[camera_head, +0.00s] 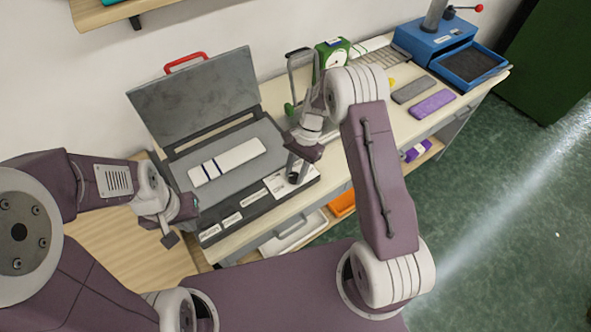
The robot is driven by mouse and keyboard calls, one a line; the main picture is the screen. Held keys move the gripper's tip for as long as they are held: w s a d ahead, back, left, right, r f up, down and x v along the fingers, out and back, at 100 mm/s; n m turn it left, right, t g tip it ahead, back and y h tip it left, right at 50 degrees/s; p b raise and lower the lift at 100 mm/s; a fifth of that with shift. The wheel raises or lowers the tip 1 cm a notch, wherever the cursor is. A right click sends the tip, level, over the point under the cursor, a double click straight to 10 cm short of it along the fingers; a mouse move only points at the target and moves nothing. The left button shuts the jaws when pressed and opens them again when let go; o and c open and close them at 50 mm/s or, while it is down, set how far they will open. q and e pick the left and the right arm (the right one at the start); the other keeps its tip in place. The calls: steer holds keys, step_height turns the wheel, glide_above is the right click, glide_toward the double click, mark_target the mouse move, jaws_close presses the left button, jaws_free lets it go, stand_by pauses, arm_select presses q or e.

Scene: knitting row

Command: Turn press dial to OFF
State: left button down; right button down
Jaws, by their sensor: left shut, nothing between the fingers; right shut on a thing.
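The grey press (212,103) stands open on the table, its lid raised and a red handle (186,62) on the lid's top edge. A white knitted piece with dark stripes (228,162) lies on its bed. The press's dark front strip carries white labels (278,185). My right gripper (294,172) points down at the right end of this strip and is shut on the dial (294,179), which it largely hides. The dial's pointer setting cannot be read. My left gripper (170,240) is shut and empty, left of the press's front corner.
Behind my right arm stand a metal frame (298,58) and a green dial scale (333,52). Grey (413,90) and purple (432,103) pieces lie further right, before a blue machine (440,40). An orange bin (342,203) sits below the tabletop.

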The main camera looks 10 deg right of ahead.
steer(key=n, duration=0.2)
steer(key=n+g+h, duration=0.1)
steer(key=n, duration=0.2)
steer(key=shift+w+a+r+p, duration=0.1)
steer(key=shift+w+p, duration=0.05)
steer(key=shift+p, duration=0.25)
steer(key=shift+n+h, duration=0.3)
steer(key=c, duration=1)
jaws_free()
steer(key=b+v, duration=0.1)
steer(key=v, duration=0.8)
steer(key=shift+w, duration=0.1)
